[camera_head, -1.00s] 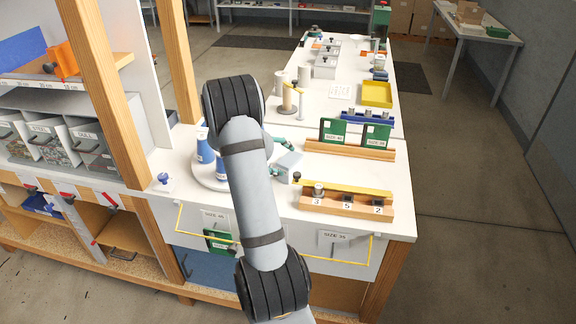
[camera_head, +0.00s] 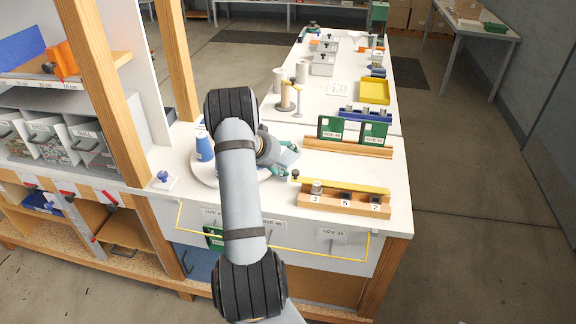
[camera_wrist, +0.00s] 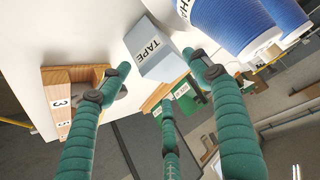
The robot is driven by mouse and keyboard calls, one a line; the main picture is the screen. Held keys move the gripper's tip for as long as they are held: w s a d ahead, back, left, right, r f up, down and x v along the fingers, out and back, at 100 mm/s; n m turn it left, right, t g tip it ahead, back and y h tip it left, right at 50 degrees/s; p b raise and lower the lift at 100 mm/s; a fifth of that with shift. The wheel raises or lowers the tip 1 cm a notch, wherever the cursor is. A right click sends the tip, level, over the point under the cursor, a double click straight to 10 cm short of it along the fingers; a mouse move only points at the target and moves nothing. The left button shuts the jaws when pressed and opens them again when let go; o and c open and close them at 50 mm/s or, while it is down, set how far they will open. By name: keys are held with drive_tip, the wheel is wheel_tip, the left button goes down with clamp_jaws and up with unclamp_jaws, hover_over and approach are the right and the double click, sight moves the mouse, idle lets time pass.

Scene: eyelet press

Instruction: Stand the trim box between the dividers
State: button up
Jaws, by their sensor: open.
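A pale blue-grey box (camera_wrist: 158,52), marked TAPE, lies tilted in the wrist view, between and beyond my spread fingers. It also shows in the head view (camera_head: 289,158), beside my gripper (camera_head: 283,160). No box marked trim can be read. My gripper (camera_wrist: 155,85) is open, with green fingers around the box; I cannot tell whether any finger touches it. Two upright green panels (camera_head: 331,128) (camera_head: 374,134), with white size labels, stand apart in a long wooden rail (camera_head: 348,147) behind and right of the gripper. My arm hides part of the bench.
A wooden block (camera_head: 343,200) with a yellow bar and numbers 3, 5 and 2 stands near the front edge. Blue spools (camera_head: 205,147) stand on a white round tray (camera_head: 198,174) left of my gripper. Behind the rail are a blue rack (camera_head: 365,114) and a yellow tray (camera_head: 374,91).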

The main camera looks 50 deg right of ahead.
sight(288, 160)
drive_tip(key=x, duration=0.6)
drive_tip(key=shift+s+d+f, duration=0.1)
drive_tip(key=shift+d+f, duration=0.05)
drive_tip(key=shift+d, duration=0.05)
drive_tip(key=shift+c, duration=0.8)
drive_tip(key=c, duration=0.7)
drive_tip(key=shift+c, duration=0.9)
